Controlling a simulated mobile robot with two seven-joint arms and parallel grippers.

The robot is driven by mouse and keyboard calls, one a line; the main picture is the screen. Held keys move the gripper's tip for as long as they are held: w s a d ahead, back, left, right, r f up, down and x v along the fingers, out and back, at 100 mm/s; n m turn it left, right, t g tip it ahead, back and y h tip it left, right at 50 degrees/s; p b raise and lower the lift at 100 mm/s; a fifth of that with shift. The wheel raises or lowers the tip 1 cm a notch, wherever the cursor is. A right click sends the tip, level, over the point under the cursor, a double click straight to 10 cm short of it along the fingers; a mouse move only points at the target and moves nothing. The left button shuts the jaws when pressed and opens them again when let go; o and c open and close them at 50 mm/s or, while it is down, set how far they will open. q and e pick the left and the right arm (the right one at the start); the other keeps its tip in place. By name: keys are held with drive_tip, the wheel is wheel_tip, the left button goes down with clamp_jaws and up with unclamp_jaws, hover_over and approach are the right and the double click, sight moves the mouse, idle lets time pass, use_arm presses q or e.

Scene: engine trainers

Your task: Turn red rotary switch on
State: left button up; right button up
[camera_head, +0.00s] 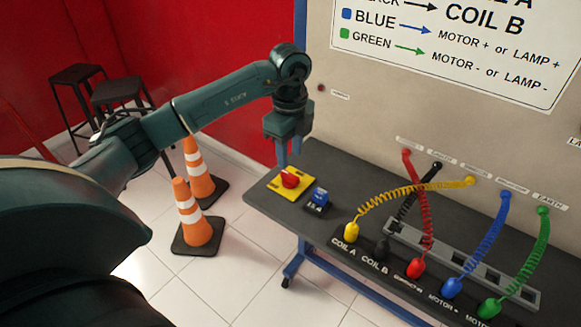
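The red rotary switch (290,178) sits on a yellow base plate (292,190) at the left end of the dark bench top. My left gripper (288,158) comes in from the left and points down, just above and behind the red switch in the picture. Its two blue fingers show a gap between them, with nothing held. I cannot tell exactly how high the fingertips are above the switch; no contact is clear. The switch's exact turn position is too small to read. My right gripper is not in view.
A blue switch (319,197) stands right of the yellow plate. Farther right, several coloured plugs with coiled cables, such as the yellow plug (352,230), line the bench (335,163). A printed panel (365,120) rises behind. Orange cones (194,222) and stools (118,92) stand left.

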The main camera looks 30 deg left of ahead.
sight(290, 174)
use_arm(q)
wheel_tip(290, 174, down, 6)
drive_tip(key=shift+f+p, duration=0.1)
drive_tip(key=shift+p, duration=0.2)
drive_tip(key=shift+c, duration=0.2)
clamp_jaws()
